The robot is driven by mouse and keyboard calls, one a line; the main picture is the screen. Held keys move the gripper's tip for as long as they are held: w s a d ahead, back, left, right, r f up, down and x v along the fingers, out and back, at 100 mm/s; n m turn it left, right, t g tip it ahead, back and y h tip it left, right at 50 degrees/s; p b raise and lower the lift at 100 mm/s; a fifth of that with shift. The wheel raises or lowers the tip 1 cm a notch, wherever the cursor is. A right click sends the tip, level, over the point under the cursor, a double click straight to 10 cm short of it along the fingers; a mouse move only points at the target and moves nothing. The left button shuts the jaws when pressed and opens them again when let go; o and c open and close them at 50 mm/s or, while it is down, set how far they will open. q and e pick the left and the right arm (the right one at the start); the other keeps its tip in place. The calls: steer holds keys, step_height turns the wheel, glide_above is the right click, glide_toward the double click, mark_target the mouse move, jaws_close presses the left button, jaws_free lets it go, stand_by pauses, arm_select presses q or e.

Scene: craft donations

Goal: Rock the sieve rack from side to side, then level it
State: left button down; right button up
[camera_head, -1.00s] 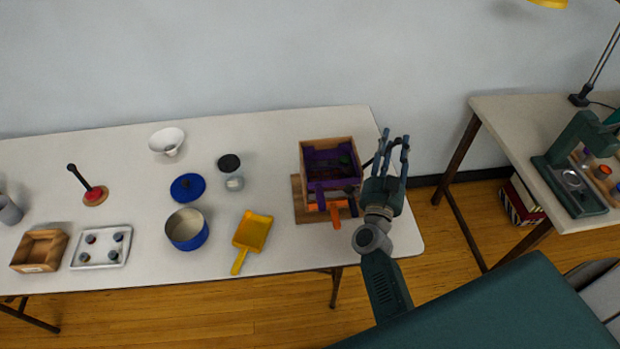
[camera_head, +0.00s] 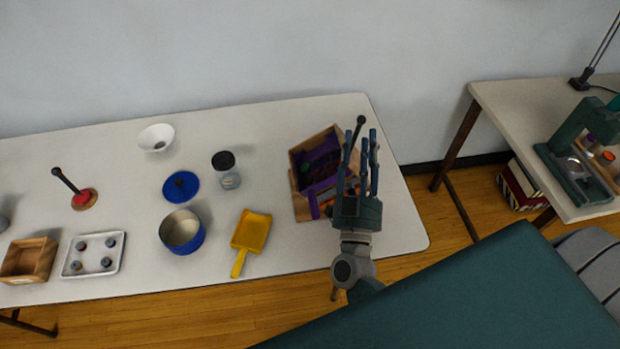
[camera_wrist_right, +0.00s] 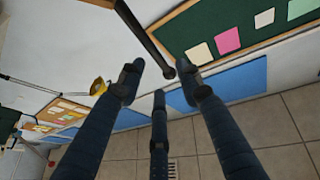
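The sieve rack is a wooden box (camera_head: 304,156) with purple trays (camera_head: 322,172) and a little orange inside, on a wooden base board (camera_head: 302,208) at the table's right end. The box leans to the left. My right gripper (camera_head: 362,140) stands upright at its right front and hides part of the box and base. Its fingers are straight and spread apart. A dark rod with a ball end (camera_head: 361,120) shows among the fingers; in the right wrist view the rod (camera_wrist_right: 148,42) ends between the spread fingertips (camera_wrist_right: 160,88). No firm grip on it shows. My left gripper is out of view.
A yellow scoop (camera_head: 250,233), blue pot (camera_head: 183,232), blue lid (camera_head: 181,186), dark-lidded jar (camera_head: 227,172) and white bowl (camera_head: 156,138) stand left of the rack. A muffin-style tray (camera_head: 94,255) and wooden box (camera_head: 28,260) lie further left. The table's right corner is clear.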

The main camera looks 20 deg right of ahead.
steer(key=f+b+v, duration=0.1)
steer(key=b+v, duration=0.1)
steer(key=v, duration=0.4)
steer(key=w+a+f+n+y, duration=0.3)
steer(key=w+a+n+y, duration=0.2)
steer(key=a+y, duration=0.4)
steer(key=shift+f+n+g+y, duration=0.2)
steer(key=shift+n+g+y, duration=0.1)
steer(key=shift+n+y, duration=0.35)
steer(key=shift+w+a, duration=0.1)
steer(key=shift+a, duration=0.05)
